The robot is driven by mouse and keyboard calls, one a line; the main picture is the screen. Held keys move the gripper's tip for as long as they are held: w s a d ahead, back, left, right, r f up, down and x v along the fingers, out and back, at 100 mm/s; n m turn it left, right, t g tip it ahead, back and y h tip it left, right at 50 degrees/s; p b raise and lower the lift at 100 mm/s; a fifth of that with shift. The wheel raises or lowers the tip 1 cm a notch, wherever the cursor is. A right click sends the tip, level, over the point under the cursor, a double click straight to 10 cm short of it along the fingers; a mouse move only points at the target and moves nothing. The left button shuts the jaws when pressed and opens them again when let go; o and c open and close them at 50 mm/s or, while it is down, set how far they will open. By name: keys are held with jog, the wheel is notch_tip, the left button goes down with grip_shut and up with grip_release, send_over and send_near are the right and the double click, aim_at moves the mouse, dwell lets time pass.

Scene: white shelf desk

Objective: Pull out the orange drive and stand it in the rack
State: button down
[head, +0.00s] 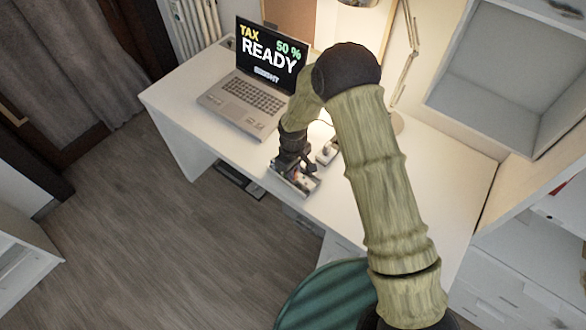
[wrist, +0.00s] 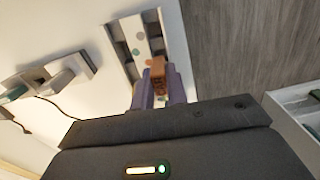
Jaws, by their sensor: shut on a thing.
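The orange drive (wrist: 157,74) shows in the wrist view as a small orange-brown block between the two purple fingers of my gripper (wrist: 158,90). My gripper is shut on it. The rack (wrist: 153,16), a pale tray with dark slots and some round marks, lies right beyond the drive and partly behind it. I cannot tell whether the drive touches the rack or is above it. In the head view my gripper (head: 304,166) is over the rack (head: 304,190) at the desk's front edge; the drive is too small to make out there.
A pale hub (wrist: 82,66) with a grey plug-like piece and a dark cable lies left of the rack in the wrist view. An open laptop (head: 245,98) stands on the white desk (head: 190,105), left of my arm. A green chair (head: 325,296) is in front. A lamp stands behind.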

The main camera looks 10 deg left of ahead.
jog(key=shift+f+b, duration=1)
jog(key=shift+f, duration=0.55)
jog(key=c, duration=1.3)
grip_release()
notch_tip(320, 180, up, 17)
jog(key=shift+r+b, duration=0.2)
jog(key=shift+b, duration=0.65)
jog(key=s+d+r+m+t, duration=0.1)
jog(key=s+d+m, duration=0.3)
jog(key=d, duration=0.5)
jog(key=s+d+r+m+p, duration=0.1)
jog(key=s+d+r+m, duration=0.3)
jog(key=d, duration=0.6)
jog(key=s+d+r+m+t+p, duration=0.1)
jog(key=s+d+r+m, duration=0.2)
jog(key=d, duration=0.6)
jog(key=shift+s+d+r+m+t, duration=0.15)
jog(key=shift+s+d+m+t, duration=0.2)
jog(key=shift+s+m, duration=0.45)
